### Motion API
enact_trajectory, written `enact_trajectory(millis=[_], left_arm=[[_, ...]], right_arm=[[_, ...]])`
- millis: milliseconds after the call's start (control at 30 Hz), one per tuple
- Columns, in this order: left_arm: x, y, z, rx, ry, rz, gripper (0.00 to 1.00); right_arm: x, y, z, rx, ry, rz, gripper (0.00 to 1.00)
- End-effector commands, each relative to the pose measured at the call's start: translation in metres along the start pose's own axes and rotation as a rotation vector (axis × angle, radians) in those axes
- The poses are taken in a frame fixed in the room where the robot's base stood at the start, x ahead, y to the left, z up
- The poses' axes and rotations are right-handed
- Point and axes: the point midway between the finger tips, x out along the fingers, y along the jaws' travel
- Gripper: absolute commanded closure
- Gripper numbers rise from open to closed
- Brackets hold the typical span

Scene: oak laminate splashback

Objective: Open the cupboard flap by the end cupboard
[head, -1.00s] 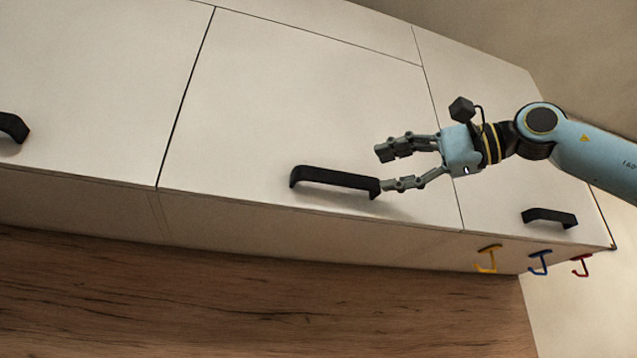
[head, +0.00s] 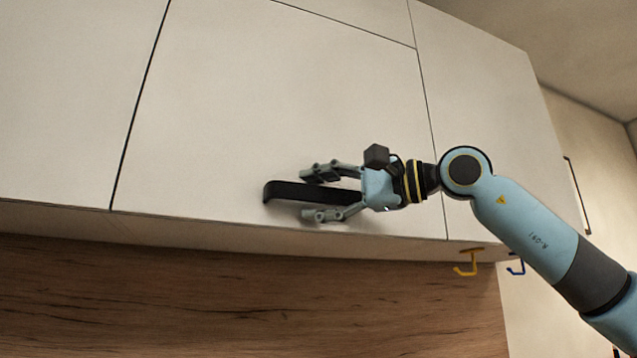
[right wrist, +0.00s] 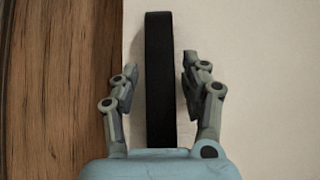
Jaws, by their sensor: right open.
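The cupboard flap (head: 260,110) is a wide cream panel, shut flush with its neighbours. Its black bar handle (head: 285,191) runs along the lower edge. My right gripper (head: 312,193) is open, with one finger above the handle and one below it. In the right wrist view the handle (right wrist: 159,80) stands between the two fingers (right wrist: 157,85), with a gap visible on both sides. The gripper's palm hides the handle's right end in the head view. The end cupboard (head: 485,130) is the narrower panel on the right, partly behind my right arm. My left gripper is not in view.
A wood splashback (head: 230,300) lies below the cupboards. A yellow hook (head: 468,264) and a blue hook (head: 516,265) hang under the end cupboard, close to my right arm. Another cream panel (head: 60,100) is on the left. A dark upright bar (head: 577,195) is at the far right.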

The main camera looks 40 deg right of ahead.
Motion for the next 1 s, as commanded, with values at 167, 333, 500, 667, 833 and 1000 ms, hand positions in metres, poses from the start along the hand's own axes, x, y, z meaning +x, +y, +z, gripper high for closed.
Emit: enact_trajectory(millis=[167,333,500,667,833,1000], left_arm=[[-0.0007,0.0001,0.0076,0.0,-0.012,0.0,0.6],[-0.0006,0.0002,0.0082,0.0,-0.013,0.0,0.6],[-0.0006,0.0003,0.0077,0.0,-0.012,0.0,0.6],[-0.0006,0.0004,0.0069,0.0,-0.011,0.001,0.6],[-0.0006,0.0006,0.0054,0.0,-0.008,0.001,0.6],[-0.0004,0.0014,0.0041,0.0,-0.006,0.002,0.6]], right_arm=[[0.001,0.0005,-0.0001,0.0,0.0,0.0,0.54],[0.0009,0.0005,-0.0001,0.0,0.0,0.0,0.62],[0.0008,0.0004,0.0,0.0,0.0,0.0,0.84],[0.0008,0.0008,0.0,0.0,0.0,0.002,1.0],[0.0008,0.0012,0.0001,0.0,0.0,0.003,1.0],[0.0006,0.0017,-0.0005,0.001,0.0,0.006,1.0]])
